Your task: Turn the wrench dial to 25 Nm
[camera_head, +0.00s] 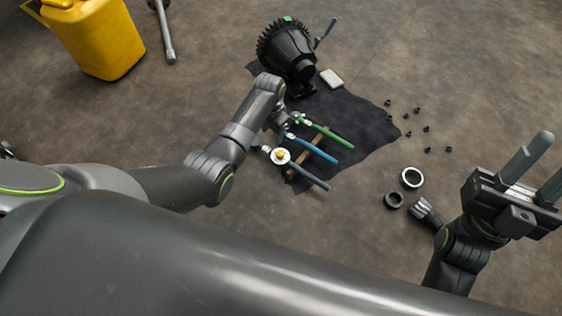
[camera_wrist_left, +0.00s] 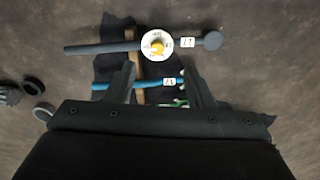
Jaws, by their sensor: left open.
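The grey wrench (camera_head: 312,177) lies nearest me on the dark cloth, its white round dial (camera_head: 280,156) with a yellow knob at its left part. In the left wrist view the dial (camera_wrist_left: 157,45) is at the top centre; its numbers are too small to read surely. A small white tag is beside it. My left gripper (camera_head: 277,125) hangs above the wrenches, open and empty. In its wrist view the fingers (camera_wrist_left: 160,78) stand on either side of the blue wrench (camera_wrist_left: 110,86), apart from the dial. My right gripper (camera_head: 535,172) is open and empty at the right.
A blue wrench (camera_head: 320,149) and a green wrench (camera_head: 330,131) lie beyond the grey one, across a wooden strip (camera_head: 318,139). A black geared part (camera_head: 286,48) stands behind. Two rings (camera_head: 411,178) and several small bolts (camera_head: 407,115) lie right. A yellow canister (camera_head: 100,40) stands back left.

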